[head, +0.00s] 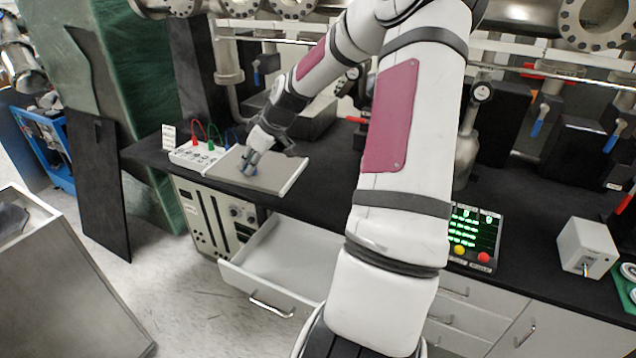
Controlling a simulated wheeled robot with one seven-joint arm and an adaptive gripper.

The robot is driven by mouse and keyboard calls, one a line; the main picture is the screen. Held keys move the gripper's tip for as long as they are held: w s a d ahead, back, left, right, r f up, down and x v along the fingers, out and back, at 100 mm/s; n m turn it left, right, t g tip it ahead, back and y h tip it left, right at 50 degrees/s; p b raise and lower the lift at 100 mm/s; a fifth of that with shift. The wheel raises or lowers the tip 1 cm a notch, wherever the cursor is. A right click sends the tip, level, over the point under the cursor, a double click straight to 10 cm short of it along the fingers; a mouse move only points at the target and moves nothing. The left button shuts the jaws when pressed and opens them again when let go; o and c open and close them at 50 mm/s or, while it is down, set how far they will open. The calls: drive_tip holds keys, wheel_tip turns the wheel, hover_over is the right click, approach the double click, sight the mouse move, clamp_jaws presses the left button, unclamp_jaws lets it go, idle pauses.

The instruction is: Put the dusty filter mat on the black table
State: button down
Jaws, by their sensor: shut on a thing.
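The dusty filter mat (278,177) appears as a flat grey-brown slab with a pale right edge, at the left part of the black table (330,190). It lies level at the tabletop, its front edge close to the table's front edge. Whether it rests fully on the table or is slightly raised, I cannot tell. The fingertips and the exact grip are small and partly hidden.
A white box (196,155) with coloured cables stands just left of the mat. Below, a white drawer (282,262) is pulled open. A display with buttons (474,238) and a small pale box (586,247) are on the right. My arm hides the table's middle.

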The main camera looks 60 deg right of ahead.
sight(296, 167)
drive_tip(key=shift+m, duration=0.3)
drive_tip(key=s+d+p, duration=0.1)
drive_tip(key=s+d, duration=0.2)
drive_tip(key=s+d+p, duration=0.1)
drive_tip(key=s+d, duration=0.2)
drive_tip(key=s+d+f+p, duration=0.1)
drive_tip(key=s+d, duration=0.2)
drive_tip(key=s, duration=0.1)
drive_tip(key=shift+d, duration=0.2)
drive_tip(key=s+d+f+p, duration=0.2)
drive_tip(key=s+d+f, duration=0.1)
drive_tip(key=s+d, duration=0.4)
drive_tip(key=shift+h, duration=0.4)
drive_tip(key=shift+s+a+f, duration=0.15)
drive_tip(key=shift+s+f, duration=0.25)
drive_tip(key=shift+f, duration=1.35)
drive_tip(key=shift+s+a+f, duration=0.15)
drive_tip(key=shift+s+f, duration=0.2)
drive_tip(key=shift+f, duration=1.45)
drive_tip(key=shift+s+a+f, duration=0.15)
drive_tip(key=shift+s+f, duration=0.25)
drive_tip(key=shift+f, duration=1.35)
drive_tip(key=shift+f+p, duration=0.1)
drive_tip(key=shift+p, duration=0.2)
drive_tip(key=c, duration=1.7)
unclamp_jaws()
